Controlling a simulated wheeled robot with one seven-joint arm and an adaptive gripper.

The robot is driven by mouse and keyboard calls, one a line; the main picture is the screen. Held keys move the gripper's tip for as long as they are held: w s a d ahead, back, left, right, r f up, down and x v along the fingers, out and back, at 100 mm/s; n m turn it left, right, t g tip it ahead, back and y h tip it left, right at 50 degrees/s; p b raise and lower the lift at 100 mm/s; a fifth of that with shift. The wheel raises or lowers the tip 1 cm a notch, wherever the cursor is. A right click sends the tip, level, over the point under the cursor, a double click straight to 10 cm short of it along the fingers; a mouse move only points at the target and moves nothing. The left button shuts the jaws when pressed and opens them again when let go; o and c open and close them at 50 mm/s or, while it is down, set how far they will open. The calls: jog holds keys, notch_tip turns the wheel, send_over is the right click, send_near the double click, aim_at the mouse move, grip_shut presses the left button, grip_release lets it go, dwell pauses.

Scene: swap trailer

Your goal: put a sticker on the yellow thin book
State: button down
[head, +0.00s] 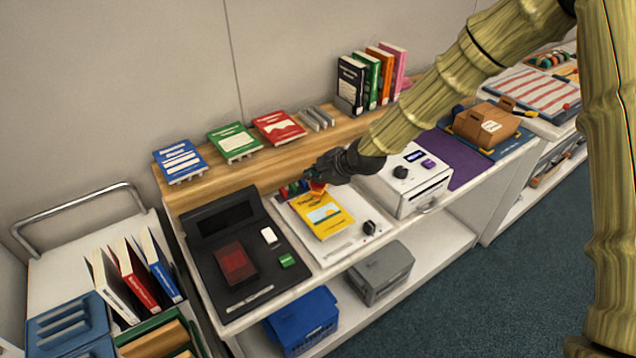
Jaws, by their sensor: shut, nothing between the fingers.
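The yellow thin book (323,215) lies flat on a white board (338,251) in the middle of the counter, its cover with a blue picture panel facing up. My gripper (317,185) is shut, dark, and just above or at the book's far edge. I cannot tell whether it touches the book. Small coloured pieces (295,188), red, green and blue, sit beside the gripper at the far end of the board; the gripper partly hides them. I cannot make out a sticker on the book.
A black station with a red pad (236,262) is left of the board. A white machine with a knob (411,180) stands close on the right. Books stand on the wooden shelf (200,185) behind. A cart with upright books (133,280) is at far left.

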aim_at(315, 184)
jog(key=shift+f, duration=0.5)
dwell(0.4)
jog(key=shift+r, duration=0.15)
jog(key=shift+r+p, duration=0.35)
jog(key=shift+r, duration=0.65)
jog(key=shift+r+p, duration=1.3)
jog(key=shift+r, duration=1.25)
